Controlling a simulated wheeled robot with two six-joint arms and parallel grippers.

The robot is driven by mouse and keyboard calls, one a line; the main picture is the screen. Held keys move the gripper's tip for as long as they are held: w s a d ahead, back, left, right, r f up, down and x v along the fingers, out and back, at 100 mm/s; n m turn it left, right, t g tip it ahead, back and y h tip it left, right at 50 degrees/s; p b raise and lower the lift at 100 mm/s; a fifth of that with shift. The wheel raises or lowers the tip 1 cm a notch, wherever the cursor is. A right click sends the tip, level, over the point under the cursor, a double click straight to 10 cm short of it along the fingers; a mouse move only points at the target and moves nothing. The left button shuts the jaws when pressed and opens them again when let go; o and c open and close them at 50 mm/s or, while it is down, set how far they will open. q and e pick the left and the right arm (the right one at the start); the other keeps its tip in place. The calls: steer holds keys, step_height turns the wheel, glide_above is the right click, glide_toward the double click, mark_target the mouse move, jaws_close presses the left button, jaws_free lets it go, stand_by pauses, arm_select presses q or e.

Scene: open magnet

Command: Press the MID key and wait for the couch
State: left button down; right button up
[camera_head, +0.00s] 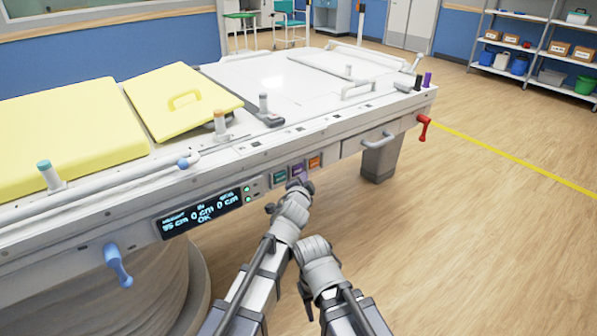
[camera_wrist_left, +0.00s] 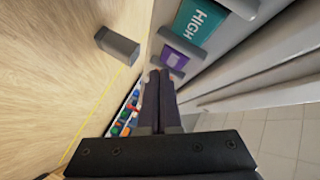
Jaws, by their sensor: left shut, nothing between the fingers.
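The couch's side rail (camera_head: 120,225) carries a display (camera_head: 200,214) reading 95 cm, 0 cm, 0 cm and OK. Right of it are a teal key (camera_head: 279,177), a purple key (camera_head: 298,169) and an orange key (camera_head: 315,162). In the left wrist view the teal key (camera_wrist_left: 198,20) reads HIGH; the purple key's (camera_wrist_left: 174,58) label is not readable. My left gripper (camera_head: 296,184) is shut and empty, its fingertips (camera_wrist_left: 159,74) close to the purple key; contact cannot be told. My right arm (camera_head: 320,265) is lower right; its fingers are not clear.
Yellow pads (camera_head: 65,125) lie on the couch. A blue lever (camera_head: 118,264) and a red lever (camera_head: 424,127) stick out from its side. A grey leg (camera_head: 380,160) stands under the right part. The wooden floor (camera_head: 490,240) at right is clear. Shelves (camera_head: 540,50) stand behind.

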arm_select(q)
steer(key=shift+w+a, duration=0.1)
steer(key=shift+w, duration=0.05)
stand_by(0.5)
steer(key=shift+w+a, duration=0.2)
